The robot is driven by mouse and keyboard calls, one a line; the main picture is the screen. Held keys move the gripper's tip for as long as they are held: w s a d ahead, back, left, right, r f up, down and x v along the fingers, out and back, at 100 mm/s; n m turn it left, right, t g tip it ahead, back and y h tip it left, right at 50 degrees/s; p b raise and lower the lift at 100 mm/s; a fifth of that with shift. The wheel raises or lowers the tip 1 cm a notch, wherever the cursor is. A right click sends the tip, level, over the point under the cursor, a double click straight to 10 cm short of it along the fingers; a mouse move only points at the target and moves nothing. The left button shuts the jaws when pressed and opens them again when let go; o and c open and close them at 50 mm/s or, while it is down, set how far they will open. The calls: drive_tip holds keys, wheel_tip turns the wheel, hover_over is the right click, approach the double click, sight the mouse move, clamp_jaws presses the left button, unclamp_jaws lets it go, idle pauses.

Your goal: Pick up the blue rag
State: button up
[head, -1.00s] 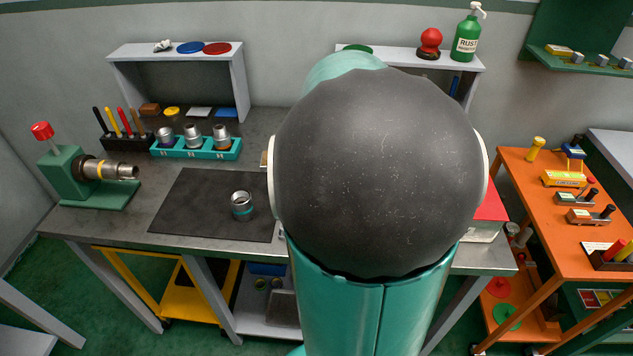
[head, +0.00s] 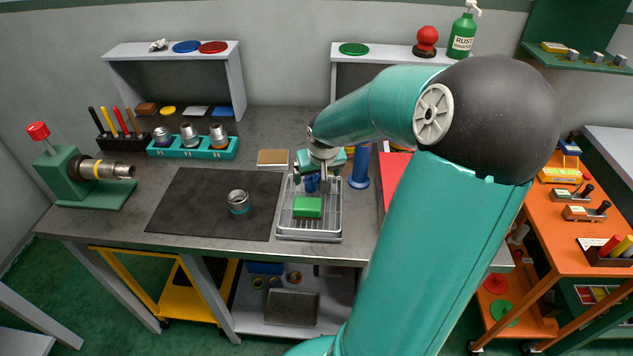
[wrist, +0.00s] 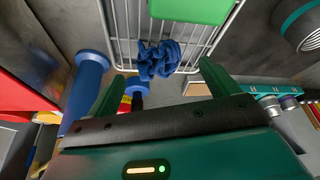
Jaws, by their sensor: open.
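The blue rag (head: 312,184) is a crumpled dark blue cloth in the wire tray (head: 335,222), behind a green block (head: 307,207). In the wrist view the rag (wrist: 159,60) lies on the wire rack, just beyond and between the fingertips. My gripper (head: 318,173) is above the back of the tray, partly covering the rag in the head view. In the wrist view my gripper's green fingers (wrist: 161,78) are spread wide with nothing held between them. I cannot tell exactly how high the fingertips are above the rag.
A blue cylinder (head: 359,168) stands close right of the tray, with a red box (head: 393,177) beyond it. A brown-topped block (head: 272,158) is behind left. A metal pipe fitting (head: 238,201) stands on the black mat (head: 185,213), which is otherwise clear.

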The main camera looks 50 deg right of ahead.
sight(317, 181)
drive_tip(key=shift+x, duration=1.95)
drive_tip(key=shift+s, duration=0.2)
drive_tip(key=c, duration=1.1)
